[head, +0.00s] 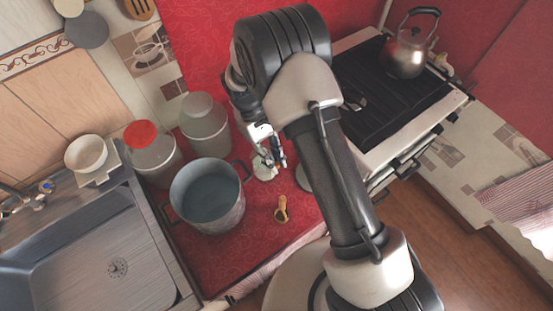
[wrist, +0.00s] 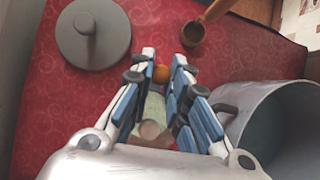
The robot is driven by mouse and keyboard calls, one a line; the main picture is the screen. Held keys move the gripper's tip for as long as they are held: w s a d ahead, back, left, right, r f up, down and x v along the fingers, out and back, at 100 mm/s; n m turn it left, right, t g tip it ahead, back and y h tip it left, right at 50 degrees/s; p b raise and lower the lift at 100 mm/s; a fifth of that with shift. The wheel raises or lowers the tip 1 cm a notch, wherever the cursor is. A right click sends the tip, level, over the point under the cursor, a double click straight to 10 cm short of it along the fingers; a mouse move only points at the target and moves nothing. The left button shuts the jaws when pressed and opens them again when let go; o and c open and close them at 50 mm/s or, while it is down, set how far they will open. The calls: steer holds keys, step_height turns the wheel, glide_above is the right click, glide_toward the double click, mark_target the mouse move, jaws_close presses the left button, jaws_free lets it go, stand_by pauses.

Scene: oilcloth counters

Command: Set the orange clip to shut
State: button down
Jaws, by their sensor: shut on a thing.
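The orange clip (wrist: 161,73) shows in the wrist view as a small round orange piece between my fingertips. My gripper (wrist: 162,62) is shut on it. Below it, between the fingers, is a pale clear container (wrist: 152,105) with a beige round part; the fingers hide its sides. In the head view my gripper (head: 272,160) points down over this small clear container (head: 263,169) on the red counter, right of the pot. I cannot make out the clip there, nor tell its exact setting.
A large grey pot (head: 207,196) stands close by on the left. A wooden ladle (head: 282,210) lies in front. A grey knobbed lid (wrist: 91,36) lies on the other side. Two jars (head: 152,155) (head: 205,127) stand behind the pot. The stove (head: 390,95) is at right.

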steer(key=shift+w+a, duration=0.1)
stand_by(0.4)
steer(key=c, duration=1.5)
jaws_free()
steer(key=v, duration=1.2)
steer(key=shift+a+f, duration=0.1)
